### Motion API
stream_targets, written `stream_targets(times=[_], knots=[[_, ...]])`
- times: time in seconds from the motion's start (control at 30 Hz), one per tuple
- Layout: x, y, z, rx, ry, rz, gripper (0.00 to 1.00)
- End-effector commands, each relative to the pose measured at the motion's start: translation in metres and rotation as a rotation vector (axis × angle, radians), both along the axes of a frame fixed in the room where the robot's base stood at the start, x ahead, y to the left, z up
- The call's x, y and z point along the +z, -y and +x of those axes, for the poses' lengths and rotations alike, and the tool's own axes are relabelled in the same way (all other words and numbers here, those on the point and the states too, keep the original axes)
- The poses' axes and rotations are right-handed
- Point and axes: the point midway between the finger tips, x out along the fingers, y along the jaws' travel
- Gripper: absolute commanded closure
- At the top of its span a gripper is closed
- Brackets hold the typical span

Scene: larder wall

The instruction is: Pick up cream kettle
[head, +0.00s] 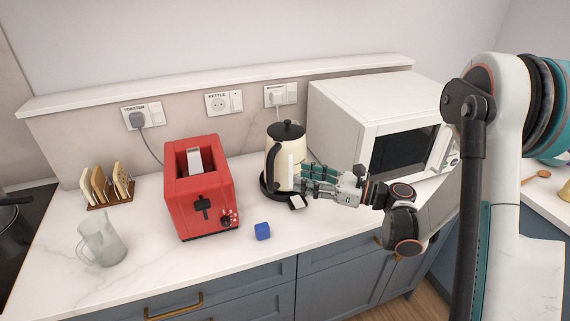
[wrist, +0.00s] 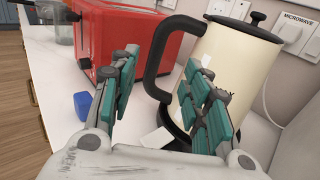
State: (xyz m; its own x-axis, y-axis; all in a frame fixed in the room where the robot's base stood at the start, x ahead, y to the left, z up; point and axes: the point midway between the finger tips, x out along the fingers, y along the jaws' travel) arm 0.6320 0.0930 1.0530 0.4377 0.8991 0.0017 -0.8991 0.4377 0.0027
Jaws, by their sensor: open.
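The cream kettle (head: 288,155) with a black lid and black handle stands upright on its black base (head: 270,190) between the toaster and the microwave. In the wrist view its cream body (wrist: 235,62) fills the upper right, and the black handle (wrist: 156,62) curves down toward the space between my fingers. My gripper (head: 300,182) is at the kettle's front right in the head view, open and empty. In the wrist view my gripper (wrist: 160,85) has its fingers apart, one on each side of the handle's lower part. Whether a finger touches the kettle cannot be told.
A red toaster (head: 200,190) stands left of the kettle, a white microwave (head: 365,115) to the right. A blue cube (head: 262,231) lies in front. A glass jug (head: 100,240) and a toast rack (head: 108,188) are farther left. Wall sockets (head: 218,103) are behind.

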Motion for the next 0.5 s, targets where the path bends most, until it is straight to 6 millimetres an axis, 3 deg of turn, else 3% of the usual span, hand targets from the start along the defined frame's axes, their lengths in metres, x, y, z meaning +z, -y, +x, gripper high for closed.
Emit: stream_targets(times=[0.2, 0.5], knots=[[-0.001, -0.038, 0.017, 0.004, 0.001, -0.002, 0.56], [0.0, -0.056, 0.026, 0.0, 0.001, -0.002, 0.56]])
